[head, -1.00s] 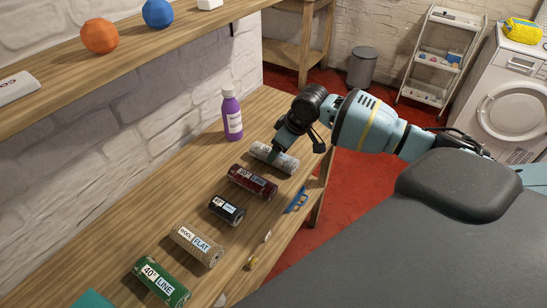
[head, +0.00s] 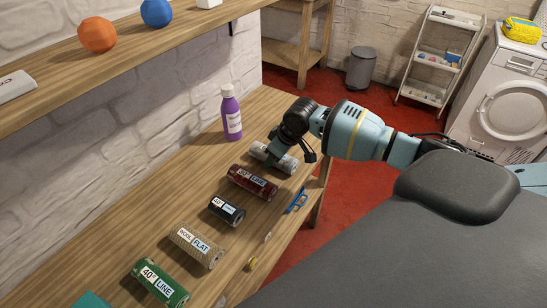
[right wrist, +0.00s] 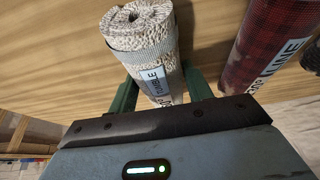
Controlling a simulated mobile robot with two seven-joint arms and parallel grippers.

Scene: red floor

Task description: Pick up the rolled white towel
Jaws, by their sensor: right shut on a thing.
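The rolled white towel (head: 286,164) lies on the wooden bench at the far end of a row of rolls. In the right wrist view the towel (right wrist: 140,25) is mottled white and grey, with a grey band and a printed label. My right gripper (head: 273,157) reaches down over it, and its green fingers stand on either side of the towel. It is shut on the towel. The towel looks to be at bench height; I cannot tell whether it is clear of the wood. My left gripper is not in view.
A dark red roll (head: 252,182) lies close beside the towel, with black (head: 226,210), beige (head: 196,248) and green (head: 160,283) rolls nearer. A purple bottle (head: 231,114) stands behind. A blue item (head: 297,200) lies at the bench's edge. A shelf (head: 130,55) overhangs the left.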

